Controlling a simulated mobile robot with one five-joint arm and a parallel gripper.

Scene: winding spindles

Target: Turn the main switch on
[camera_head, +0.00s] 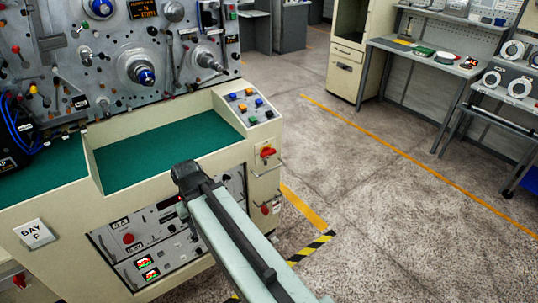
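A red rotary switch on a yellow plate (267,151) sits on the right part of the cream machine's front, below the button panel. It looks like the main switch; its on or off position is too small to read. Another small red knob (266,209) sits lower on the same face. My arm reaches up from the bottom of the picture and ends at a dark joint in front of the machine, left of the switch and apart from it in the picture. No gripper fingers can be made out.
The machine has a green recessed tray (165,145), a sloped button panel (249,103) and a lower control panel (155,240). Metal hooks or handles stick out near the switch. The floor (400,220) to the right is clear up to a workbench (425,57).

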